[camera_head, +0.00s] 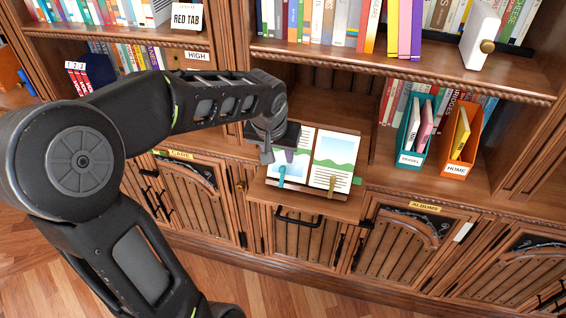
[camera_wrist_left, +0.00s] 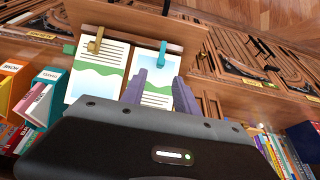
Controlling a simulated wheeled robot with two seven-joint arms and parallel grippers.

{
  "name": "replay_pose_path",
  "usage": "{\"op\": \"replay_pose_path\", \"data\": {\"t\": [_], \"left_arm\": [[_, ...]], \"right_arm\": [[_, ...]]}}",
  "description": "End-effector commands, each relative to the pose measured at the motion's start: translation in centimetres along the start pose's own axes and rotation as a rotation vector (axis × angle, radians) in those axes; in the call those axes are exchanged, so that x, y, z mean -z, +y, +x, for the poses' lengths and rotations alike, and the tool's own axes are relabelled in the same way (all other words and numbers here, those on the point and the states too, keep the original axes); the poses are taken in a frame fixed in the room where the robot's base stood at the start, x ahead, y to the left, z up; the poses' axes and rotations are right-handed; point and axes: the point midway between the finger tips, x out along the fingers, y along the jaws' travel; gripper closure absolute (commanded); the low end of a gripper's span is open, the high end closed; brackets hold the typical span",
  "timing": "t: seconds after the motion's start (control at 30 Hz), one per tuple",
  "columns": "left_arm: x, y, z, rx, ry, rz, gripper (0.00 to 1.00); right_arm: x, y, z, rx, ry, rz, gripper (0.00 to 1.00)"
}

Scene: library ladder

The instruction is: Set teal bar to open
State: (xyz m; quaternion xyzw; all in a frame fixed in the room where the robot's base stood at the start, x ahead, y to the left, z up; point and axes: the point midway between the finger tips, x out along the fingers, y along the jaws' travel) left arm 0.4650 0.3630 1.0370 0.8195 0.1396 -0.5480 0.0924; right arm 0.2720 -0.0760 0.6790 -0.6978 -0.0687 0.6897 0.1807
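The teal bar (camera_head: 281,175) is a small upright piece at the lower edge of the left page of an open picture book (camera_head: 333,160). It also shows in the left wrist view (camera_wrist_left: 162,54), lying over the page's edge. The book rests on a wooden ledge (camera_head: 300,203). A similar brass bar (camera_head: 332,186) sits on the right page. My left gripper (camera_head: 277,156) is over the left page, close to the teal bar. In the left wrist view its two fingers (camera_wrist_left: 160,76) are apart with nothing between them, short of the bar. Contact is not visible. My right gripper is not in view.
A teal holder (camera_head: 412,135) and an orange holder (camera_head: 463,145) stand on the shelf to the right. A small green tab (camera_head: 357,181) is at the ledge's right end. Cabinet doors with black handles lie below. Rows of books fill the upper shelf.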

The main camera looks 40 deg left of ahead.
Motion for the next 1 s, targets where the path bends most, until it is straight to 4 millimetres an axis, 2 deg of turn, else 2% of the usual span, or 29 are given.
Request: {"op": "replay_pose_path", "data": {"t": [0.4,0.5,0.83,1.0], "left_arm": [[-0.1,0.0,5.9,-0.001,-0.004,0.000,0.64],[-0.1,0.1,6.8,-0.002,-0.002,0.000,0.64],[0.0,0.0,7.2,-0.001,0.000,0.000,0.64],[0.0,0.0,7.2,-0.002,0.000,0.000,0.78]], "right_arm": [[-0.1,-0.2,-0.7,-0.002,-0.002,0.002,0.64],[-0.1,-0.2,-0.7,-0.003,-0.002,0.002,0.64],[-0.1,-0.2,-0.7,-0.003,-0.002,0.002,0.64],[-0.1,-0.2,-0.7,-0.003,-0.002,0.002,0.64]]}}
